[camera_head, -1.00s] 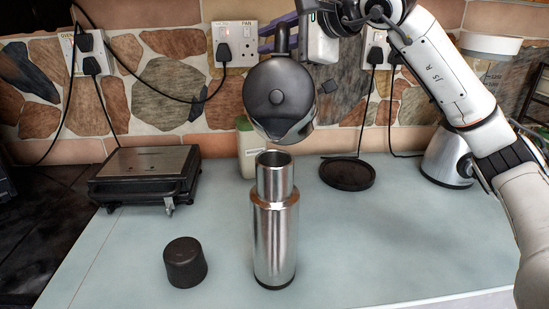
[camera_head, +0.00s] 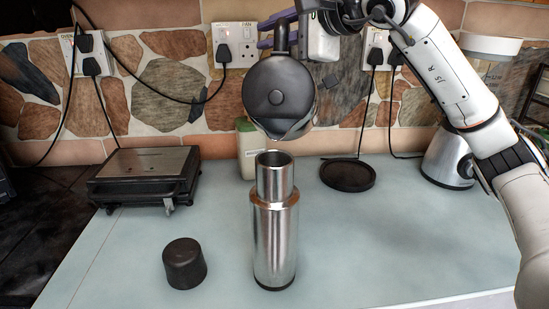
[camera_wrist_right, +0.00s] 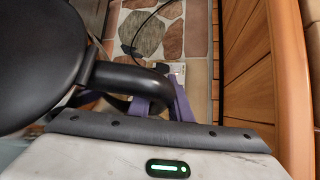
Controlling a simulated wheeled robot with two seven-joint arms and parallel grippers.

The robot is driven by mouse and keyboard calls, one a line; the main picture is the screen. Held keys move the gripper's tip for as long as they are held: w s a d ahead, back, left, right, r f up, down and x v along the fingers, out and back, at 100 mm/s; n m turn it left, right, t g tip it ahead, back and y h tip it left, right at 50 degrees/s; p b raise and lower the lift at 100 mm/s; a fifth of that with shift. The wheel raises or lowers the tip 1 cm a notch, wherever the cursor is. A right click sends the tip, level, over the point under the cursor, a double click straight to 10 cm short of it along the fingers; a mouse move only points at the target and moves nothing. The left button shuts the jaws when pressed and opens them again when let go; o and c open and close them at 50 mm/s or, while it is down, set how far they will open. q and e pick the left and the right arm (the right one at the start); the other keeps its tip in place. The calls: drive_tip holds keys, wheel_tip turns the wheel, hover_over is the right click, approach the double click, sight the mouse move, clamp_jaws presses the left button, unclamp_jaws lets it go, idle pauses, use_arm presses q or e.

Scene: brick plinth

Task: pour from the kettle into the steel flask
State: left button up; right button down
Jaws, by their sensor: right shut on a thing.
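The kettle (camera_head: 279,78), dark with a round lid and a steel-coloured lower edge, hangs tipped in the air, its spout side down. Its black handle also shows in the wrist view (camera_wrist_right: 130,78). My right gripper (camera_head: 279,32) is shut on the handle, its purple fingers around it. The steel flask (camera_head: 275,235) stands upright and open on the counter. Its mouth is just below the kettle's spout in the head view, with a small gap between them. No stream of liquid is visible. My left gripper is not in view.
A black cap (camera_head: 185,263) lies left of the flask. A sandwich press (camera_head: 141,187) stands at the left. A pale container (camera_head: 250,160), a black round base (camera_head: 347,175) and a steel appliance (camera_head: 447,158) are behind. The counter's (camera_head: 400,245) right front is clear.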

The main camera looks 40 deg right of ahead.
drive_tip(key=shift+s+a+r+n+t+b, duration=0.2)
drive_tip(key=shift+s+a+r+t+b, duration=0.15)
drive_tip(key=shift+r, duration=0.25)
drive_tip(key=shift+s+a+r+n+t+b, duration=0.1)
drive_tip(key=shift+s+a+r+n+t, duration=0.15)
drive_tip(key=shift+s+r, duration=0.25)
idle(0.7)
drive_tip(key=shift+n+t, duration=0.85)
drive_tip(key=shift+t, duration=0.05)
drive_tip(key=shift+s+a+r+b, duration=0.55)
drive_tip(key=shift+s+a+r, duration=0.2)
drive_tip(key=shift+s+a, duration=0.15)
drive_tip(key=shift+s+a+r+b, duration=0.5)
drive_tip(key=shift+s+a+r, duration=0.2)
drive_tip(key=shift+s+a, duration=0.15)
idle(3.5)
